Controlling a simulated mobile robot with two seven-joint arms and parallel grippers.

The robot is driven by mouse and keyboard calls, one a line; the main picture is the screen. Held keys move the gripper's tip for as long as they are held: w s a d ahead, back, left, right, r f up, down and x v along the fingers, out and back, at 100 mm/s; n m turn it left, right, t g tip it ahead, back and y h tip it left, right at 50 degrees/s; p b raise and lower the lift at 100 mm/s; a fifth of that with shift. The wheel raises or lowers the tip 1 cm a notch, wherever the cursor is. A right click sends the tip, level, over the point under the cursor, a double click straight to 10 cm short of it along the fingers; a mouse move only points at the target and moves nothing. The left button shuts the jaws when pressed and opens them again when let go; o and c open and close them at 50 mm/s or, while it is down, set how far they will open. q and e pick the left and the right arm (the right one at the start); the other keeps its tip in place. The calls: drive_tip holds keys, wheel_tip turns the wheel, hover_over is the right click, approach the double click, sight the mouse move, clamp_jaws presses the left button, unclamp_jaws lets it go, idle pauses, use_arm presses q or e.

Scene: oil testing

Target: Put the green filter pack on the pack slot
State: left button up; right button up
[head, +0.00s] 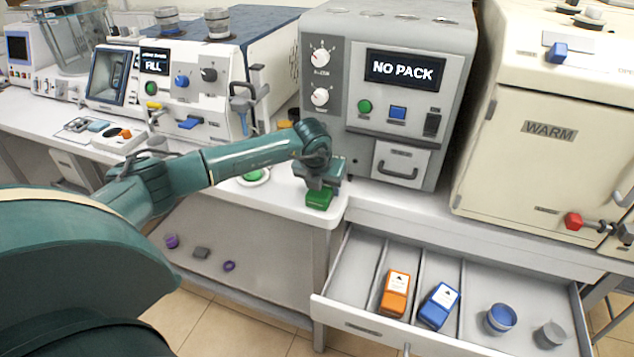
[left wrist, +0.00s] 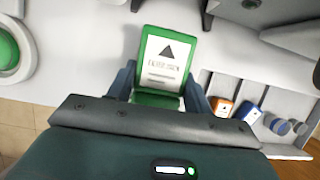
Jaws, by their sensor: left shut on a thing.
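The green filter pack (head: 319,199) is held in my left gripper (head: 320,185) above the front edge of the white counter. In the left wrist view the pack (left wrist: 165,60) shows a white label with a black triangle, between the two fingers (left wrist: 160,90). The grey machine (head: 385,85) behind it has a display reading "NO PACK". A small drawer front with a handle (head: 399,165) is low on that machine. I cannot tell for sure which part is the pack slot. My right gripper is not in view.
An open drawer (head: 360,325) below the counter holds an orange pack (head: 396,293), a blue pack (head: 438,305) and two small cups. A cream machine marked "WARM" (head: 550,130) stands at right. A green button (head: 254,176) is on the counter left of my gripper.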

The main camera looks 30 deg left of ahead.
use_arm(q)
drive_tip(key=shift+d, duration=0.1)
drive_tip(key=shift+f, duration=0.15)
drive_tip(key=o, duration=1.1)
drive_tip(key=shift+c, duration=0.2)
